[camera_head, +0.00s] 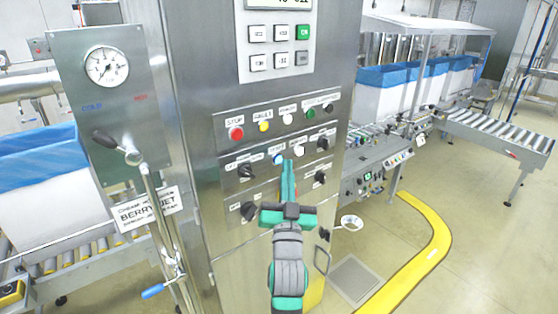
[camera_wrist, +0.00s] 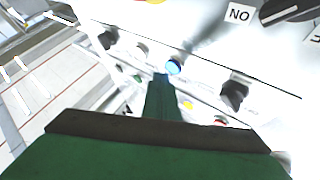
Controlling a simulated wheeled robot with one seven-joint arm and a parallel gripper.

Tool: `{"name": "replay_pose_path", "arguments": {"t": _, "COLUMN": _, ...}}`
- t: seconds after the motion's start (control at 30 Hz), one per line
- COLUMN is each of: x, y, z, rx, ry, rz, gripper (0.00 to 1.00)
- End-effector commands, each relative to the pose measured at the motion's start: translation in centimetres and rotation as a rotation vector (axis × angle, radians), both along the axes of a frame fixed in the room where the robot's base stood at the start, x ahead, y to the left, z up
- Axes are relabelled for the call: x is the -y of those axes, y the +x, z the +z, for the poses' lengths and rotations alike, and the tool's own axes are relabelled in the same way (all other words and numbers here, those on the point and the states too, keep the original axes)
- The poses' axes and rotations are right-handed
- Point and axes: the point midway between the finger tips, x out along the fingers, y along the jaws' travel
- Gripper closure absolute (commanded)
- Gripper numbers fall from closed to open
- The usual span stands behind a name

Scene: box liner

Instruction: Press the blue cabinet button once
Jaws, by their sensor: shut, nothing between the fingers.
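The blue button (camera_head: 278,158) is on the middle row of the steel cabinet's control panel (camera_head: 232,147), below a white label. In the wrist view the blue button (camera_wrist: 173,67) shows as a round light-blue cap just beyond my fingertips. My gripper (camera_head: 287,163) is green and dark grey, with its fingers shut together and empty, pointing at the panel. In the wrist view the tip of my gripper (camera_wrist: 163,78) lies right beside the lower left edge of the button. I cannot tell whether the tip touches it.
Red (camera_head: 236,133), yellow (camera_head: 264,126), white (camera_head: 287,119) and green (camera_head: 310,113) buttons form the row above. Black rotary knobs (camera_head: 246,170) flank the blue button. Open floor (camera_head: 480,240) lies at right.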

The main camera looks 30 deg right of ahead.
Motion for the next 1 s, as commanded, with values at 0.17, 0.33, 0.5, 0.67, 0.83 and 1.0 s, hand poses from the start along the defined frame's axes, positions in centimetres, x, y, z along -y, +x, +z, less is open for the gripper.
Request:
{"name": "replay_pose_path", "arguments": {"t": 0.17, "x": 0.00, "y": 0.00, "z": 0.00, "rx": 0.000, "ry": 0.000, "rz": 0.000, "gripper": 1.00}}
{"name": "replay_pose_path", "arguments": {"t": 0.33, "x": 0.00, "y": 0.00, "z": 0.00, "rx": 0.000, "ry": 0.000, "rz": 0.000, "gripper": 1.00}}
{"name": "replay_pose_path", "arguments": {"t": 0.5, "x": 0.00, "y": 0.00, "z": 0.00, "rx": 0.000, "ry": 0.000, "rz": 0.000, "gripper": 1.00}}
{"name": "replay_pose_path", "arguments": {"t": 0.67, "x": -0.02, "y": 0.13, "z": 0.01, "rx": 0.000, "ry": 0.000, "rz": 0.000, "gripper": 1.00}}
{"name": "replay_pose_path", "arguments": {"t": 0.83, "x": -0.07, "y": 0.64, "z": 0.05, "rx": 0.001, "ry": 0.000, "rz": 0.000, "gripper": 1.00}}
{"name": "replay_pose_path", "arguments": {"t": 1.0, "x": -0.07, "y": 0.84, "z": 0.05, "rx": 0.000, "ry": -0.001, "rz": -0.001, "gripper": 1.00}}
